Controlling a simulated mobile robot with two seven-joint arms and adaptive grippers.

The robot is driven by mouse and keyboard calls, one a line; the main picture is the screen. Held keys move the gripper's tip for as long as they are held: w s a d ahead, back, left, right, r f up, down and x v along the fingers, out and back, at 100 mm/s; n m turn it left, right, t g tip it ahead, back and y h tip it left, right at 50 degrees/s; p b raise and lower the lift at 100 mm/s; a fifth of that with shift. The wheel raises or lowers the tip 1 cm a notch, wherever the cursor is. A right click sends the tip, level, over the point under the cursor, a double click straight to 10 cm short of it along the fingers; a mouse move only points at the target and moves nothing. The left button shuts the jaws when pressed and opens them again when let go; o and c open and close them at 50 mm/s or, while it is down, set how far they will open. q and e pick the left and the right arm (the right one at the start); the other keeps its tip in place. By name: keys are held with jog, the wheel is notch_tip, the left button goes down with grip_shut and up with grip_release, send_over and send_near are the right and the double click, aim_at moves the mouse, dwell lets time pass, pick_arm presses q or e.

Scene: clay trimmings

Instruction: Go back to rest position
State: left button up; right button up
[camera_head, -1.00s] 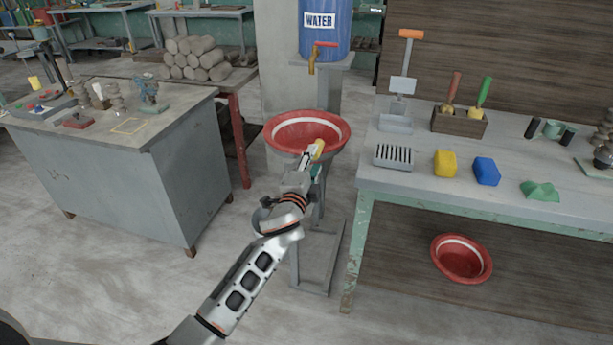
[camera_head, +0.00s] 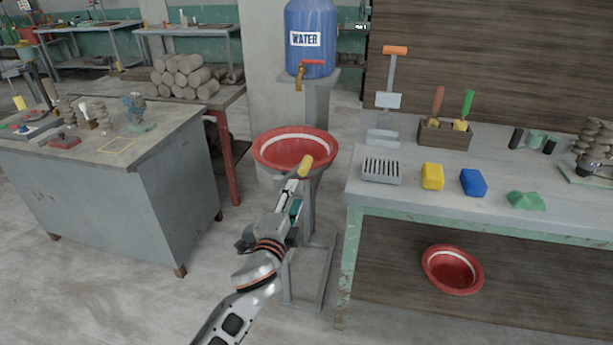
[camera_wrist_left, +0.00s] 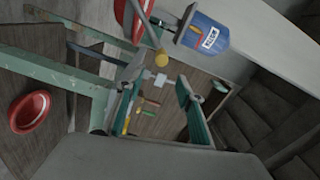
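My left gripper (camera_head: 292,196) is in front of the red bowl (camera_head: 291,150) on the metal stand. In the left wrist view its two teal-lined fingers (camera_wrist_left: 160,88) are apart, with nothing held between them. A yellow-ended thing (camera_head: 306,166) shows at the bowl's front rim, just beyond the fingertips. It also shows in the left wrist view (camera_wrist_left: 161,59), apart from the fingers. What it is cannot be told. My right gripper is not in view.
A blue water barrel (camera_head: 311,35) with a tap stands behind the bowl. The right workbench (camera_head: 400,200) holds a yellow block (camera_head: 432,176), a blue block (camera_head: 473,182) and tools. Another red bowl (camera_head: 452,270) lies below it. A grey cabinet (camera_head: 130,205) stands left.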

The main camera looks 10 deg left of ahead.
pick_arm(q)
jog(key=s+a+f+n+g+h, duration=0.15)
jog(key=s+f+n+g, duration=0.3)
jog(key=s+f, duration=1.15)
jog(key=s+a+f+n+g, duration=0.1)
jog(key=s+f+n, duration=0.3)
jog(key=s+f, duration=0.2)
jog(key=s+a+f+n+g, duration=0.1)
jog(key=s+f+n+g, duration=0.1)
jog(key=s+f, duration=0.4)
jog(key=s+n, duration=0.1)
jog(key=s, duration=0.4)
jog(key=shift+n, duration=0.35)
jog(key=shift+a+f+h, duration=0.1)
jog(key=shift+f+h, duration=0.05)
jog(key=shift+h, duration=0.1)
